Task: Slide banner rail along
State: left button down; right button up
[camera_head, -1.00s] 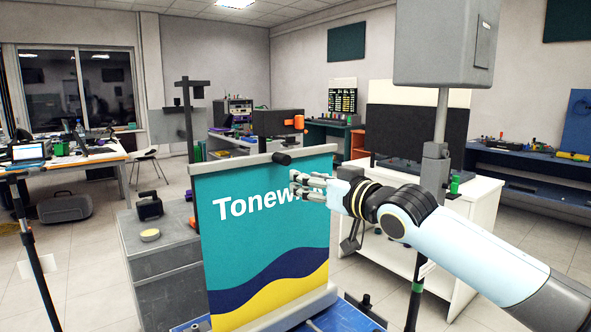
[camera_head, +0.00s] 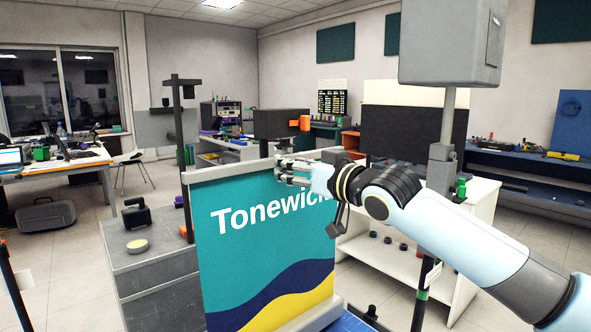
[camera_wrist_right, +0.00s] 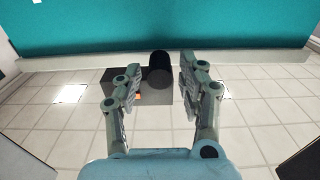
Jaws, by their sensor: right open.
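The teal banner (camera_head: 255,235) hangs upright in the head view, with white "Tonewick" lettering and navy and yellow waves. Its pale rail (camera_head: 228,170) runs along the top edge; the rail also crosses the right wrist view (camera_wrist_right: 70,62). A black rounded knob (camera_wrist_right: 160,66) stands at the rail, between the fingers in the wrist view. My right gripper (camera_head: 281,171) is open at the banner's top edge. Its fingers lie to either side of the knob (camera_wrist_right: 156,82), with gaps visible. The gripper hides the knob in the head view. My left gripper is out of view.
A grey cabinet (camera_head: 150,262) with a black-handled item (camera_head: 140,212) and a yellow disc (camera_head: 137,245) stands left of the banner. A dark pole (camera_head: 178,125) rises behind it. A white shelf unit (camera_head: 475,225) and a grey post (camera_head: 440,150) stand to the right.

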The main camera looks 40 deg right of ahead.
jog(key=shift+w, duration=0.4)
jog(key=shift+c, duration=0.6)
jog(key=shift+w+f, duration=0.2)
jog(key=shift+c, duration=1)
jog(key=shift+s+r, duration=0.15)
jog(key=shift+s, duration=0.05)
jog(key=shift+c, duration=1.2)
jog(key=shift+s, duration=0.1)
grip_shut()
jog(key=shift+r+p, duration=0.4)
jog(key=shift+p, duration=0.05)
jog(key=shift+r+p, duration=0.4)
